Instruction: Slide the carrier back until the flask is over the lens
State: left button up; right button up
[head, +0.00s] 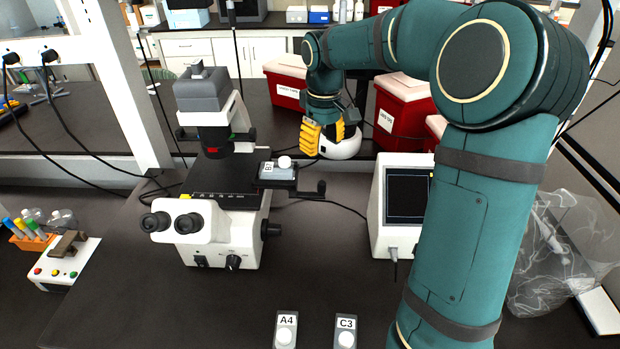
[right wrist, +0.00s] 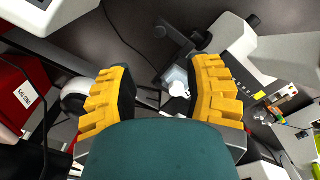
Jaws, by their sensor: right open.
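The microscope (head: 215,215) stands left of centre with a dark stage (head: 222,180). A small flask (head: 270,172) with a white cap and a label sits on the dark carrier (head: 291,184) at the stage's right side. The lens is hidden from view. My right gripper (head: 322,138) is open, above and to the right of the flask, apart from it. In the right wrist view the flask (right wrist: 176,80) shows between the spread yellow fingers, farther off. My left gripper is not in view.
A white screen unit (head: 400,235) is right of the microscope. Red bins (head: 402,108) stand behind my gripper. A tube rack (head: 35,238) is at left. The bench between is mostly clear.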

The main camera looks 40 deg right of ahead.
aim_at(322, 182)
notch_tip(322, 182, down, 14)
jog(key=shift+s+r+b, duration=0.15)
jog(key=shift+r+b, duration=0.05)
jog(key=shift+b, duration=0.1)
jog(key=shift+c, duration=0.4)
grip_shut()
